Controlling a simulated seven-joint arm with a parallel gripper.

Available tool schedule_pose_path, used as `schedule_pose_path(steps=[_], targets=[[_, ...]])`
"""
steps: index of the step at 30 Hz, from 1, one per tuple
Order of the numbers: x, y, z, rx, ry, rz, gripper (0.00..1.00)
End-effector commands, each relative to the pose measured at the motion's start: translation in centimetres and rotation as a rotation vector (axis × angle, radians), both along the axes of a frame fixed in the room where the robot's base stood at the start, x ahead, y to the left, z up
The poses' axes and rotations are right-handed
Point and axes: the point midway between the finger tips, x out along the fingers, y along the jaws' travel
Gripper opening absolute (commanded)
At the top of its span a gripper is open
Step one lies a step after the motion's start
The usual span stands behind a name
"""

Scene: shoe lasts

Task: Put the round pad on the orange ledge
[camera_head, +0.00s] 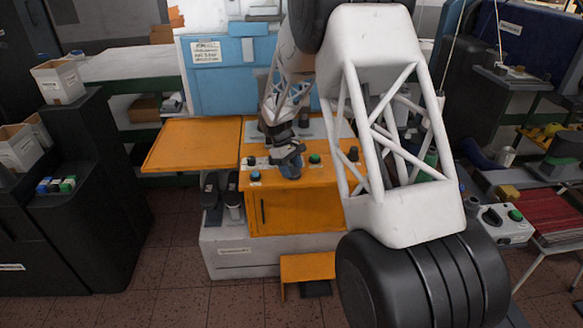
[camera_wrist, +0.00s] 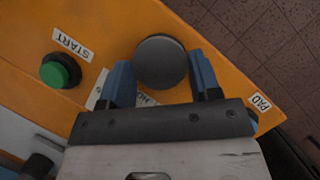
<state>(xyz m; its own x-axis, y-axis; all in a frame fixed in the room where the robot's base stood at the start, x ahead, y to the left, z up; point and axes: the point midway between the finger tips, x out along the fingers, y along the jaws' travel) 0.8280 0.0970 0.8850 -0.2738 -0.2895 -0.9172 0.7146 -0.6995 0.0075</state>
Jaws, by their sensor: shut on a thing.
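A dark grey round piece, which looks like the round pad (camera_wrist: 160,62), sits between the blue fingers of my gripper (camera_head: 290,170) in the wrist view. The fingers touch it on both sides. Its height over the orange panel behind it is hard to tell. In the head view my gripper is over the orange machine top (camera_head: 283,182), and the pad cannot be made out. A flat, empty orange ledge (camera_head: 190,143) extends from the machine's left side. A small low orange step (camera_head: 308,266) stands in front of the machine.
The panel carries a green button (camera_head: 315,158), marked START in the wrist view, a blue button (camera_head: 255,175) and dark knobs (camera_head: 353,153). A blue upright panel (camera_head: 225,65) stands behind. A dark cabinet (camera_head: 75,200) with boxes is at left. A red stack (camera_head: 553,213) is at right.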

Motion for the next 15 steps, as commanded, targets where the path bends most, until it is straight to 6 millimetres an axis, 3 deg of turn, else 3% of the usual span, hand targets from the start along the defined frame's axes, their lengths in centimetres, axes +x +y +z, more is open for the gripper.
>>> schedule_pose_path(steps=[1, 6, 15], targets=[[0.0, 0.0, -0.08, 0.0, 0.0, 0.0, 0.59], [0.0, 0.0, -0.05, 0.0, 0.0, 0.0, 0.83], [0.01, 0.0, 0.02, 0.0, 0.0, 0.0, 0.83]])
